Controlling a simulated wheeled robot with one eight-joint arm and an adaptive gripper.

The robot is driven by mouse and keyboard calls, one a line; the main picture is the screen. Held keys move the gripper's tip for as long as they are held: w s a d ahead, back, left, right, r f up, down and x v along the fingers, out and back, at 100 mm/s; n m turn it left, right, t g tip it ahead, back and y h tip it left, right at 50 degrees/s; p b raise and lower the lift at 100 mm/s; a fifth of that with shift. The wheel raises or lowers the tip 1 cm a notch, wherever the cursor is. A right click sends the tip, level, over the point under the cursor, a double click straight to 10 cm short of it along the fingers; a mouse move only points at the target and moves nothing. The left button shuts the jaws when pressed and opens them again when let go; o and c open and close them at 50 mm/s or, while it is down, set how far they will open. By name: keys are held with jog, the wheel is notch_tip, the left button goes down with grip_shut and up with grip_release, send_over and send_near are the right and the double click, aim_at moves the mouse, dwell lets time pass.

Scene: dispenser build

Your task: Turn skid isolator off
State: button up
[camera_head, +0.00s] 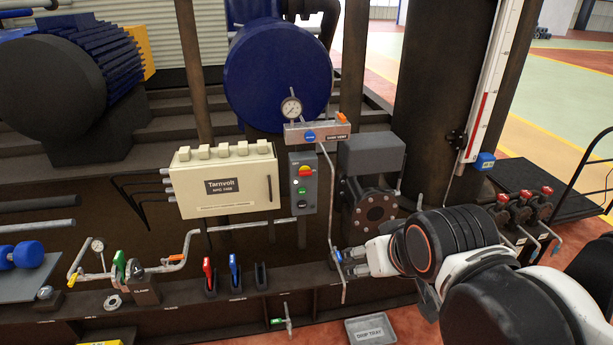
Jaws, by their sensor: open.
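A grey control box (303,205) stands upright beside the cream Tarnvolt cabinet. My gripper (346,257) is open, low and to the right of the box, apart from the handle. Its fingertips are beside a small blue fitting (337,255) on a thin vertical pipe; I cannot tell whether they touch it.
The thin pipe (333,200) runs down just right of the box from a bracket (317,131). A flanged dark fitting (375,210) is right of it. The cream cabinet (226,182) borders the box on the left. A drip tray (370,331) lies on the floor.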

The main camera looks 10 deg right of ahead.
aim_at(306, 174)
jog(key=w+d+m+t+h+p, duration=0.1)
jog(key=w+t, duration=0.2)
jog(key=w, duration=1.4)
jog(key=w+d+t+h, duration=0.1)
jog(key=w+d+t, duration=0.1)
jog(key=w, duration=1.5)
jog(key=w+a+f+n+t+y+p, duration=0.1)
jog(key=w+a+f+t, duration=0.15)
jog(key=w+f, duration=0.55)
jog(key=w+a+f+t+y, duration=0.1)
jog(key=w+f+t, duration=0.3)
jog(key=f, duration=0.8)
jog(key=shift+g, duration=0.55)
jog(key=w+b, duration=0.1)
jog(key=w, duration=0.6)
jog(key=w+b, duration=0.2)
jog(key=w, duration=0.5)
jog(key=shift+w+r+b, duration=0.2)
jog(key=shift+w+b, duration=0.05)
jog(key=shift+b, duration=0.05)
jog(key=c, duration=1.1)
